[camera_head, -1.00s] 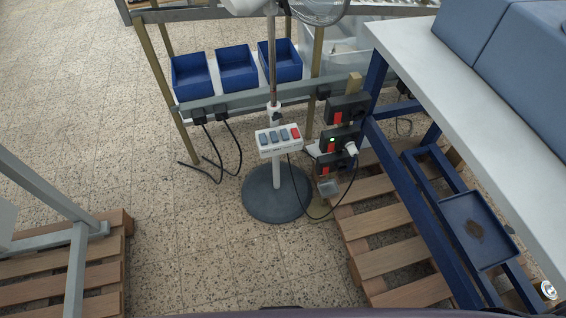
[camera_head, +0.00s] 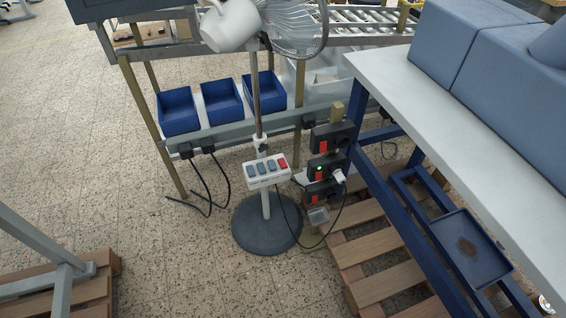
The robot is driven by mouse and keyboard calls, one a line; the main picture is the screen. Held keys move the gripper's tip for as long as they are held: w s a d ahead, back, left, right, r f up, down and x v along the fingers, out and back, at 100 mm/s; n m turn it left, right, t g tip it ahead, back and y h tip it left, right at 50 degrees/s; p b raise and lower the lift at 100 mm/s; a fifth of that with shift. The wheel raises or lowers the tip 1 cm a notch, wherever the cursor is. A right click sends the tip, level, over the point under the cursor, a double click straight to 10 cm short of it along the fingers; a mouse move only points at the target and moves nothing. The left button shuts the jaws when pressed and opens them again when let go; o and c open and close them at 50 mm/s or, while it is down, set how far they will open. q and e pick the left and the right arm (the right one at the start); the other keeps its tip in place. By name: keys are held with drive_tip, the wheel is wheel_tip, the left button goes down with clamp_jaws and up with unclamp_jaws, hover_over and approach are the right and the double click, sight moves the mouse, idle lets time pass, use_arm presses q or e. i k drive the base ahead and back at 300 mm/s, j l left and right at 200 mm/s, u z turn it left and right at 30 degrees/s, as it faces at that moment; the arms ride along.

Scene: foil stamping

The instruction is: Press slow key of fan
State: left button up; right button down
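The fan (camera_head: 232,27) stands upright ahead of me, with its white motor housing and wire cage at the top of the view. Its white key panel (camera_head: 267,173) sits on the pole above the round dark grey base (camera_head: 266,224). The panel carries a row of grey-blue keys (camera_head: 261,168) and one red key (camera_head: 282,163) at the right end. The key labels are too small to read, so I cannot tell which key is slow. Neither of my grippers shows in the head view.
Black socket boxes with red switches (camera_head: 322,168) stand right of the fan, one with a green light and a white plug. Blue bins (camera_head: 221,101) sit on a rack behind. A white-topped table (camera_head: 440,130) and wooden pallet (camera_head: 365,250) lie right. Floor in front is clear.

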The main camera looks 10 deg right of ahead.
sight(271, 164)
drive_tip(key=i+j+z, duration=0.15)
drive_tip(key=z, duration=0.35)
drive_tip(key=i+j+z, duration=0.15)
drive_tip(key=z, duration=0.3)
drive_tip(key=i+j+z, duration=0.1)
drive_tip(key=j, duration=0.25)
drive_tip(key=i+j, duration=0.2)
drive_tip(key=j, duration=0.2)
drive_tip(key=i+j+z, duration=0.15)
drive_tip(key=j, duration=0.25)
drive_tip(key=i+j, duration=0.1)
drive_tip(key=j, duration=0.25)
drive_tip(key=i+j+z, duration=0.15)
drive_tip(key=j, duration=0.25)
